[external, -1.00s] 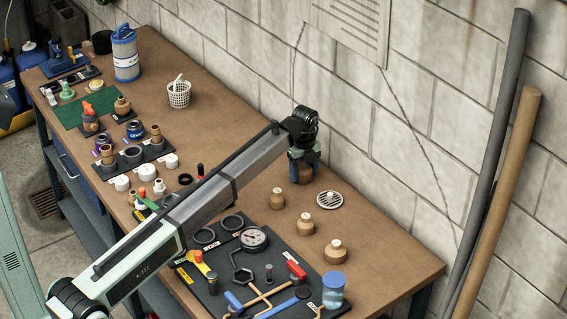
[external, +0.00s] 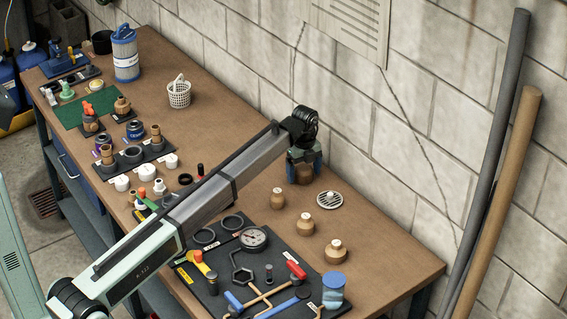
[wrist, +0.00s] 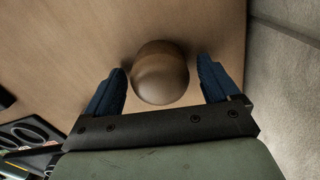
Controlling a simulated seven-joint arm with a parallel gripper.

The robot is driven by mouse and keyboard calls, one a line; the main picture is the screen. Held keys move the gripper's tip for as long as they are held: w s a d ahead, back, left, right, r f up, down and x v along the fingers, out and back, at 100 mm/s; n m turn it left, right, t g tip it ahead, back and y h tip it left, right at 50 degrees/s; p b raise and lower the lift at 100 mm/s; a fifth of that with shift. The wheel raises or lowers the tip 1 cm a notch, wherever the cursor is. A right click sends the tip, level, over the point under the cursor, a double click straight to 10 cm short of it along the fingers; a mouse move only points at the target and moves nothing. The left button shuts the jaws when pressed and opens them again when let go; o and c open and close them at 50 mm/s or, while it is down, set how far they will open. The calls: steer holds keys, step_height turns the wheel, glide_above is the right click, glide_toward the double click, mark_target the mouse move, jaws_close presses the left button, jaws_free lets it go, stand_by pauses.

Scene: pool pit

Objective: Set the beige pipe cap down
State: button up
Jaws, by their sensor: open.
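The beige pipe cap (wrist: 160,72), a rounded brown-beige piece, sits on the wooden bench top between the two blue fingers of my gripper (wrist: 163,82) in the wrist view. A gap shows on each side of it, so the fingers are open and clear of it. In the external view my gripper (external: 304,168) points down at the bench near the wall, with the cap (external: 304,174) partly hidden between its fingers.
A black tool mat (external: 215,285) lies in front. The block wall (external: 400,130) is close behind. Bare bench (external: 235,100) lies to the left.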

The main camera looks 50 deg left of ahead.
mark_target(303, 167)
step_height(303, 167, up, 12)
stand_by(0.5)
steer(key=shift+a, duration=0.1)
